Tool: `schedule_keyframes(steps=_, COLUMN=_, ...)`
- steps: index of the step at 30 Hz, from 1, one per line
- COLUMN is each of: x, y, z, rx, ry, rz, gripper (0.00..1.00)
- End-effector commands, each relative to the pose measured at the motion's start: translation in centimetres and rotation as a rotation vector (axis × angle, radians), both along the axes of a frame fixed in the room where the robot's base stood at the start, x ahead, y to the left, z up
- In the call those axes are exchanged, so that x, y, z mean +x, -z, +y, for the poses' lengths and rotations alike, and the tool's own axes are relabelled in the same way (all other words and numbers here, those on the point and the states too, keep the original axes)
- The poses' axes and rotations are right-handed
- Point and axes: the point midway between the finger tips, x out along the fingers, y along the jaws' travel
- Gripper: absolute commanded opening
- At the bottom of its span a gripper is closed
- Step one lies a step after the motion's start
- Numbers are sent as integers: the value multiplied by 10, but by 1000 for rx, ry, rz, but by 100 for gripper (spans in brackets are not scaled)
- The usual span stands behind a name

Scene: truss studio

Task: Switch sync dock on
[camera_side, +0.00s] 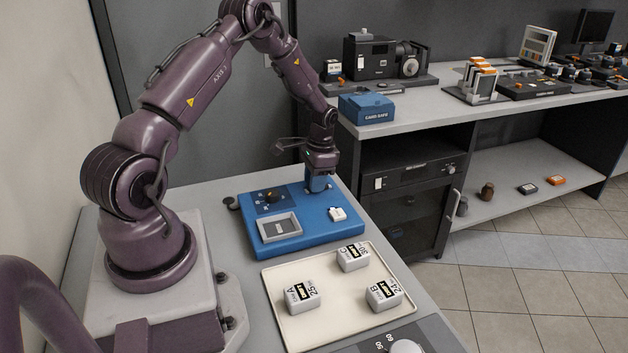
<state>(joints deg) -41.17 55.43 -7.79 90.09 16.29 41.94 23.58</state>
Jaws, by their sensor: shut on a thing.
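The blue sync dock (305,239) lies on the grey table in the side view. Its top carries a dark panel with a knob (272,196), a grey framed recess (279,229) and a small white part (338,214) at the right. My gripper (318,181) points down at the dock's back right corner. It is shut on a small upright blue part (318,184) there. The fingers hide much of this part, and I cannot tell its exact shape or setting.
A dark panel with a white knob (405,346) is at the front edge. A bench with a blue box (366,108) stands behind right.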

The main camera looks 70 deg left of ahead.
Motion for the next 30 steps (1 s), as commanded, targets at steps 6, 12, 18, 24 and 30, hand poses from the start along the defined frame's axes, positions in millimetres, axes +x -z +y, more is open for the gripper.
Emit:
schedule_keyframes(steps=6, x=0, y=0, z=0, rx=0, ry=0, rz=2, gripper=4)
schedule_keyframes(steps=12, x=0, y=0, z=0, rx=0, ry=0, rz=1, gripper=53)
schedule_keyframes(steps=18, x=0, y=-1, z=0, rx=0, ry=0, rz=0, gripper=53)
schedule_keyframes(steps=24, x=3, y=-20, z=1, rx=3, ry=0, rz=-3, gripper=53)
schedule_keyframes(steps=30, x=9, y=-64, z=1, rx=4, ry=1, rz=-5, gripper=53)
